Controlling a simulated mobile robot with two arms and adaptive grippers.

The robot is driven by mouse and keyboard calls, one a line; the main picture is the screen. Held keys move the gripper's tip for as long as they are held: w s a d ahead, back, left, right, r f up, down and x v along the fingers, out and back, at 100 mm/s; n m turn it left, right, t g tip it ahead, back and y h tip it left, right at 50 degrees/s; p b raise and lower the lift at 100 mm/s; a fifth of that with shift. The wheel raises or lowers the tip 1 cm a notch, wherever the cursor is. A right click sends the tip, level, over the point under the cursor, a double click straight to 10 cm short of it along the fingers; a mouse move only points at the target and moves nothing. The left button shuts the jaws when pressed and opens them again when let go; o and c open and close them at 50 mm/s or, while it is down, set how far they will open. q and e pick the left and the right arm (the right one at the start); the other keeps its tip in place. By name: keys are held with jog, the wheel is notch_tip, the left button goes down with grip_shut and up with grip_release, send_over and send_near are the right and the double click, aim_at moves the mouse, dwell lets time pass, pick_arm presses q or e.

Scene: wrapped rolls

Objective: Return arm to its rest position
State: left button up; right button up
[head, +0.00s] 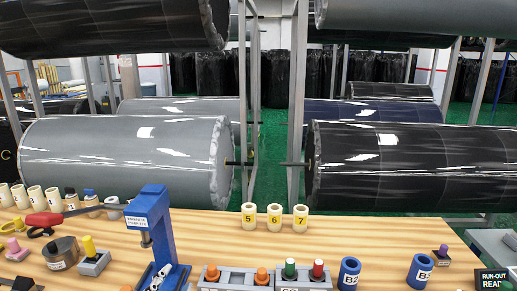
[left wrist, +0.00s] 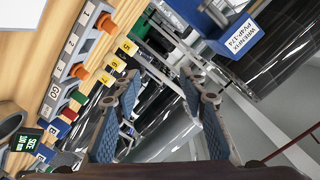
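My left gripper (left wrist: 161,82) shows in the left wrist view with its two blue-padded fingers spread apart. Nothing is held between them; rolls and rack parts show in the gap. In that view the wooden bench lies to the left and a blue labelled tool (left wrist: 238,40) is at the upper right. I cannot clearly make out the left gripper in the head view. My right gripper is in neither view.
The blue tool (head: 152,222) stands on the bench (head: 215,225). Numbered cream cups (head: 275,217), a grey block with colored plugs (head: 238,277) and blue cups (head: 421,271) are on it. Wrapped rolls (head: 125,155) hang on racks behind. Open bench lies between the blue tool and cups.

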pick_arm(q)
jog(key=s+a+f+n+g+y, duration=0.1)
jog(key=s+a+f+n+g, duration=0.2)
jog(key=s+f, duration=0.4)
jog(key=s+f+n+g+y, duration=0.15)
jog(key=s+f+g, duration=0.25)
jog(key=f, duration=0.5)
jog(key=s+d+f+n+g+h, duration=0.1)
jog(key=s+f+n+g, duration=0.2)
jog(key=s, duration=0.5)
jog(key=s+f+n+g+h, duration=0.1)
jog(key=s+f+g, duration=0.25)
jog(key=s, duration=0.35)
notch_tip(320, 180, down, 28)
jog(key=s, duration=0.2)
jog(key=s+a+f+g, duration=0.2)
jog(key=s+f, duration=1.3)
jog(key=s, duration=0.2)
jog(key=shift+a+m, duration=0.4)
jog(key=shift+m, duration=0.05)
jog(key=shift+f, duration=0.1)
